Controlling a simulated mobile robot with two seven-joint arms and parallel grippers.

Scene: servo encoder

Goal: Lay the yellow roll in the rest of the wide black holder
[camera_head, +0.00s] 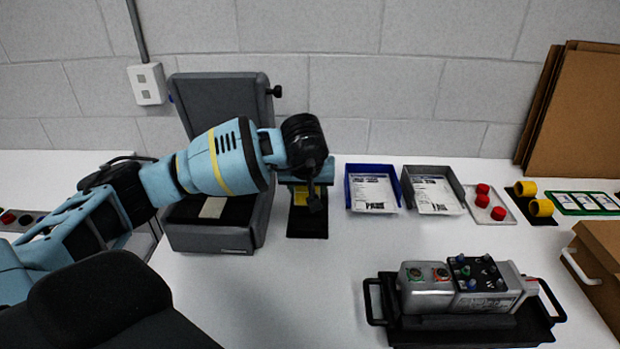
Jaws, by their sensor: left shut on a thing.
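My left gripper (314,198) reaches in from the left and points down at the back middle of the table. It is shut on the yellow roll (299,195), which shows only in part beside the dark fingers. A black holder (307,225) is directly below and behind the gripper; its front plate shows, and the gripper hides its upper part. I cannot tell whether the roll touches it. Another black holder (532,218) at the right bears yellow rings. My right gripper is not in view.
A grey open case (208,238) stands close left of the gripper. Blue (351,204) and grey (408,201) paper trays and a plate with red caps (505,219) stand to the right. A silver device (428,298) sits on a black tray in front. The table's middle is clear.

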